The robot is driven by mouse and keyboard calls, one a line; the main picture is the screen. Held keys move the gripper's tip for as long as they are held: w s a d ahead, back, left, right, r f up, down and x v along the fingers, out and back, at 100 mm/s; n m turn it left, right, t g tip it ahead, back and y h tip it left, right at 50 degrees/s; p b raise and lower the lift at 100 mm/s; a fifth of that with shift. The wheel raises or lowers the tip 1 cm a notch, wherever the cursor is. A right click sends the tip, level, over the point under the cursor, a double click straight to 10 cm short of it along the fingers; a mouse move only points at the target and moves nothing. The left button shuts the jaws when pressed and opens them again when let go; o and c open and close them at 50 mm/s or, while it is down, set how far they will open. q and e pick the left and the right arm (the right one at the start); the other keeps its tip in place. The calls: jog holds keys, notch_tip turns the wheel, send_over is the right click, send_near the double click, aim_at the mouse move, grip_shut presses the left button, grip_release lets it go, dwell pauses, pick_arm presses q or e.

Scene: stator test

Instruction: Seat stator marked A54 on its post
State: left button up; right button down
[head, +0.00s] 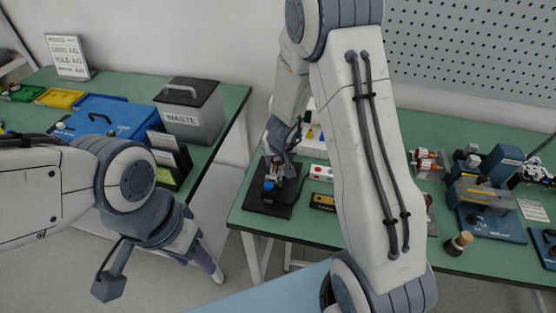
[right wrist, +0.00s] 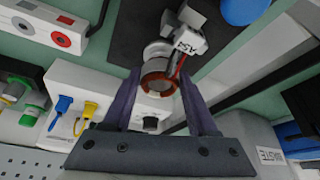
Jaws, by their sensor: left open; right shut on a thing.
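The stator (right wrist: 161,76) shows a copper-coloured winding ring and a white tag (right wrist: 190,40) reading A54 in the right wrist view. My right gripper (right wrist: 158,82) is shut on it, one finger on each side. In the head view my right gripper (head: 277,164) is over a black base plate (head: 265,207) on the right-hand bench. The stator is mostly covered there by the gripper. The post is not clearly visible, and I cannot tell whether the stator is around it or above it. My left gripper (head: 160,268) is open and empty, in front of the left bench.
A white box with red buttons (head: 320,172) and a yellow-black item (head: 322,202) lie right of the plate. A white connector housing (right wrist: 95,75) is close to my right gripper. A waste bin (head: 190,112) stands on the left bench. A blue machine (head: 490,190) stands far right.

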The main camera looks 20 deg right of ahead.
jog(key=shift+f, duration=0.15)
jog(key=shift+f+b, duration=0.2)
jog(key=shift+b, duration=0.1)
dwell(0.4)
jog(key=shift+c, duration=0.5)
grip_release()
jog(key=p+v, duration=0.7)
jog(key=v, duration=0.3)
jog(key=shift+r, duration=0.25)
jog(key=shift+s+a, duration=0.1)
